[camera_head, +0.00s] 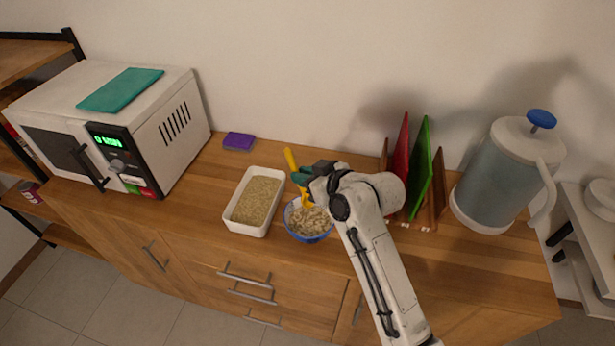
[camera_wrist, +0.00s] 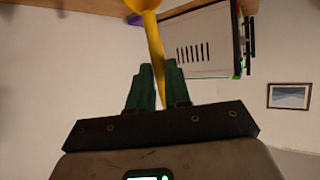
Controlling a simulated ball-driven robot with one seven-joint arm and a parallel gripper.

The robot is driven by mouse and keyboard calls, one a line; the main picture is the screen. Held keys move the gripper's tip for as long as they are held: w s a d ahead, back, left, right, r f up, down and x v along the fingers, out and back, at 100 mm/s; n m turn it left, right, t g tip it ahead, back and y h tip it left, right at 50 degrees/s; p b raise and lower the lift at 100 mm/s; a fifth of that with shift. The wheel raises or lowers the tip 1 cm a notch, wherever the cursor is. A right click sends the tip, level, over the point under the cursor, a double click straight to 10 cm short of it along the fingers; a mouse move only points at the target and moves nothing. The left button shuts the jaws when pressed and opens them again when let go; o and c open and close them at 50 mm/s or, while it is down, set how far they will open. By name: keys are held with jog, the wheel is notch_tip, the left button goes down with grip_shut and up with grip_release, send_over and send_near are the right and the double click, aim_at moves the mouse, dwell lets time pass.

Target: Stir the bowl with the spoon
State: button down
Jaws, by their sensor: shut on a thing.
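A blue bowl (camera_head: 308,237) with pale grainy food in it stands on the wooden counter near its front edge. My gripper (camera_head: 300,177) is above the bowl, shut on a yellow spoon (camera_head: 291,160). The spoon stands steeply, with its upper end above the jaws and its lower part reaching down to the bowl's far side. Its tip is hard to make out against the food. In the wrist view the green fingers of my gripper (camera_wrist: 158,88) hold the spoon (camera_wrist: 153,45) between them. My arm covers the space right of the bowl.
A white tray (camera_head: 228,222) of grain stands close left of the bowl. A purple sponge (camera_head: 239,141) lies behind. A microwave (camera_head: 187,115) is at the left, a rack with red and green boards (camera_head: 422,165) and a large dispenser (camera_head: 490,165) at the right.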

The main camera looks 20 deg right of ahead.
jog(key=shift+w+a+f+b, duration=0.2)
jog(key=shift+w+f+b, duration=0.2)
jog(key=shift+f+b, duration=0.15)
jog(key=shift+w+a+f+b, duration=0.15)
jog(key=shift+w+f+b, duration=0.25)
jog(key=shift+f, duration=0.15)
jog(key=shift+s+d+f+b, duration=0.2)
jog(key=shift+s+f+b, duration=0.25)
jog(key=shift+f, duration=0.4)
jog(key=shift+s+d+f+b, duration=0.15)
jog(key=shift+s+f+b, duration=0.3)
jog(key=shift+f, duration=0.45)
jog(key=shift+s+d+f+b, duration=0.2)
jog(key=shift+s+f+b, duration=0.25)
jog(key=shift+f, duration=0.4)
jog(key=shift+w+d, duration=0.1)
